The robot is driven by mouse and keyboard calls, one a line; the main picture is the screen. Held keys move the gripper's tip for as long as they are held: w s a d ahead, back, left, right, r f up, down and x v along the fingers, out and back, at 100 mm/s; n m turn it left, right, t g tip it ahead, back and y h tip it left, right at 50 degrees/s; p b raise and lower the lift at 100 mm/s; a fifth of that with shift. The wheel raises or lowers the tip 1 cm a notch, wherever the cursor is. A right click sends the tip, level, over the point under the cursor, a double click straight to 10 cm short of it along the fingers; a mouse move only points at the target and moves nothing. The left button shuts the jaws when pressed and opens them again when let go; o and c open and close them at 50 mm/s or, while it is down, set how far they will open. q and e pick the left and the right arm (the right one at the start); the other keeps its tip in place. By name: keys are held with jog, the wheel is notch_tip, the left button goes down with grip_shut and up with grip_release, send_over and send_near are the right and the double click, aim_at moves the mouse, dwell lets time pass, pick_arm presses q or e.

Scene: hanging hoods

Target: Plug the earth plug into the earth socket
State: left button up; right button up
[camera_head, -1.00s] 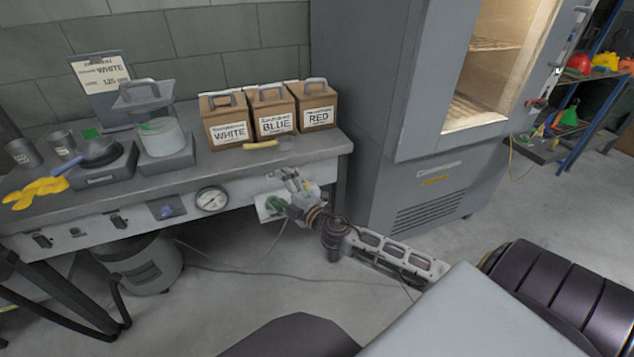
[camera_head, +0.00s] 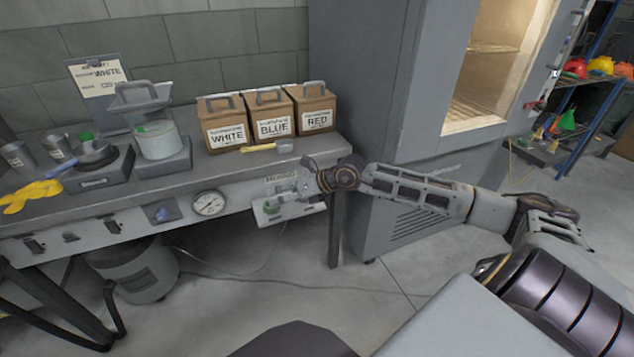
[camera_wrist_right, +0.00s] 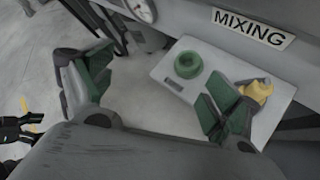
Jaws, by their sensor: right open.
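A pale plate (camera_head: 262,217) hangs at the bench front's right end, under the MIXING label. It bears a round green socket (camera_head: 271,206), which looks like the earth socket. In the right wrist view the green socket (camera_wrist_right: 188,64) shows between my fingers, with a yellow plug-like piece (camera_wrist_right: 258,90) at the plate's right; I cannot tell whether that piece is the earth plug. My right gripper (camera_wrist_right: 155,92) is open and empty, its green-padded fingers spread. The right finger partly covers the plate beside the yellow piece. In the head view my right gripper (camera_head: 308,190) is at the plate's right.
The bench (camera_head: 225,168) carries three labelled boxes, a brush, a scale with a pot and yellow gloves. A gauge (camera_head: 208,204) is left of the plate. A bin (camera_head: 142,270) stands beneath. A grey cabinet (camera_head: 380,95) rises at the right. Cables lie on the floor.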

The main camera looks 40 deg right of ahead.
pick_arm(q)
jog(key=shift+s+d+r, duration=0.15)
jog(key=shift+s+d, duration=0.05)
jog(key=shift+d, duration=0.1)
pick_arm(e)
jog(key=d+n+g+h, duration=0.1)
jog(key=d+h, duration=0.4)
jog(key=d, duration=0.6)
jog(key=shift+d+r+h, duration=0.2)
jog(key=shift+d+h, duration=0.05)
jog(key=shift+h, duration=0.05)
pick_arm(q)
jog(key=shift+b, duration=0.3)
pick_arm(e)
jog(key=shift+w+f, duration=0.1)
jog(key=shift+w, duration=0.05)
